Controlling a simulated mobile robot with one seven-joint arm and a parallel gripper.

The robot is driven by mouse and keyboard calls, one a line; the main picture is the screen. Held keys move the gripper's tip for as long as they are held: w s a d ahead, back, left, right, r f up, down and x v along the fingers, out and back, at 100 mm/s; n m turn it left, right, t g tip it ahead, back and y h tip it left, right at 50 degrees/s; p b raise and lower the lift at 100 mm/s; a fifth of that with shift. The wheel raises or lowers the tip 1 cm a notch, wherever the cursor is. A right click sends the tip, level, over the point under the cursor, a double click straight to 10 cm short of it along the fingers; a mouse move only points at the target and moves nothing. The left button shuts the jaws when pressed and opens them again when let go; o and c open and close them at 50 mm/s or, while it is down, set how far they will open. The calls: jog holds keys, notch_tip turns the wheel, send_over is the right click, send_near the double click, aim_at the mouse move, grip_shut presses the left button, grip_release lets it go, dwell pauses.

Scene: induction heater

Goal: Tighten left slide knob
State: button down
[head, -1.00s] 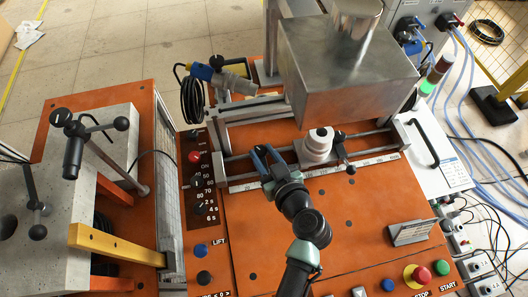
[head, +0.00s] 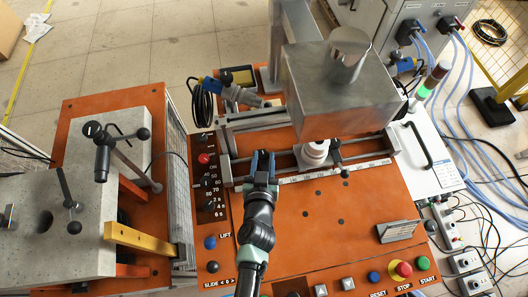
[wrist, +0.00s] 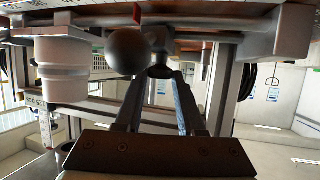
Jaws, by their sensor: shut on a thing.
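The left slide knob shows in the wrist view as a dark ball (wrist: 127,50) on a clamp under the slide rail. My gripper (wrist: 163,78) is shut on the dark lower part of this knob, just right of the ball. In the head view my gripper (head: 262,160) stands at the front slide rail, left of the white cylinder (head: 315,152), and hides the knob. The right slide knob (head: 336,152), black with a ball end, is on the rail right of the white cylinder.
A large metal box (head: 335,95) hangs over the slide behind the white cylinder. A scale strip (head: 315,174) runs along the front rail. A control panel (head: 208,185) is at the left. The orange plate (head: 325,225) in front is mostly clear.

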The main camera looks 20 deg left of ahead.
jog(key=shift+r+m+h+p, duration=0.25)
jog(key=shift+m+h+p, duration=0.3)
jog(key=shift+p, duration=1.55)
jog(key=shift+a+f+m+h+p, duration=0.15)
jog(key=shift+f+m+h+p, duration=0.15)
jog(key=shift+p, duration=0.8)
jog(key=c, duration=0.5)
grip_release()
jog(key=shift+s, duration=0.15)
jog(key=shift+s+r+t, duration=0.2)
jog(key=shift+s+t, duration=0.05)
jog(key=shift+t, duration=0.05)
jog(key=shift+b+v, duration=0.8)
jog(key=shift+v, duration=5.3)
